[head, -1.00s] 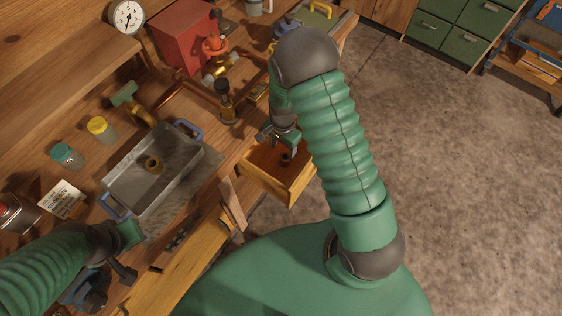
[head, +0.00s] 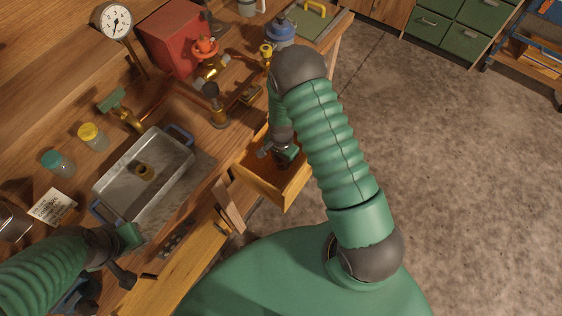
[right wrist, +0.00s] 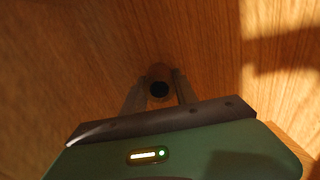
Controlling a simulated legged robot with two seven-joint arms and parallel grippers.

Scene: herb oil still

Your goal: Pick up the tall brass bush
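A dark, brownish upright cylinder with a round hole in its top, which looks like the tall brass bush (right wrist: 159,90), stands in the wooden drawer (head: 262,187). My right gripper (head: 286,158) is down inside the drawer. In the right wrist view its two fingers (right wrist: 160,92) are on either side of the bush, apart, with little room between them and it; I cannot make out firm contact. In the head view my gripper hides the bush. My left gripper (head: 130,238) is by the near end of the metal tray; its fingers do not show clearly.
The drawer walls stand close around my right gripper. Jars (head: 93,136) stand at left.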

